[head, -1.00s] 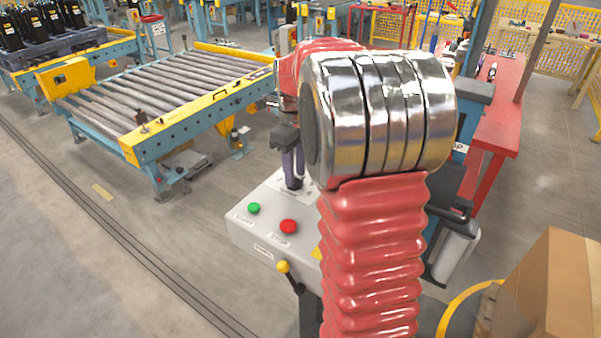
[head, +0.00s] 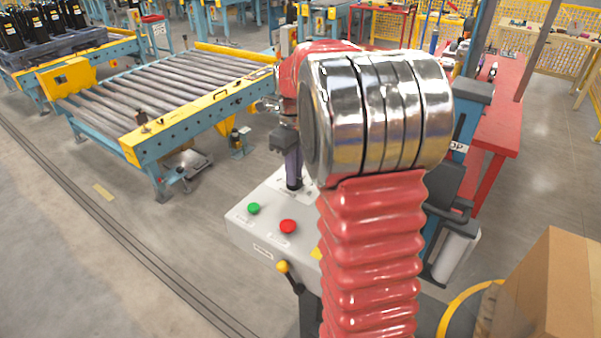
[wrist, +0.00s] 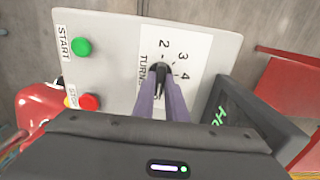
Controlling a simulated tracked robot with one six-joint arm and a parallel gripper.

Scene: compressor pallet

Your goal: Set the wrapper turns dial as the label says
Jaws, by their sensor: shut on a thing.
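The turns dial (wrist: 160,70) is a small black knob on a white plate (wrist: 202,48) marked TURNS, with the numbers 2, 3 and 4 showing in the wrist view. The plate sits on a grey control box (head: 254,222). My gripper (wrist: 161,88) has its purple fingers shut on the knob from above. In the head view, my gripper (head: 293,178) reaches down to the box beside my red arm. The fingers hide part of the plate, and I cannot tell which number the knob points to. I see no readable label giving a setting.
A green START button (head: 253,208) and red STOP button (head: 288,226) sit close to the dial. A dark screen (wrist: 237,112) stands beside the plate.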

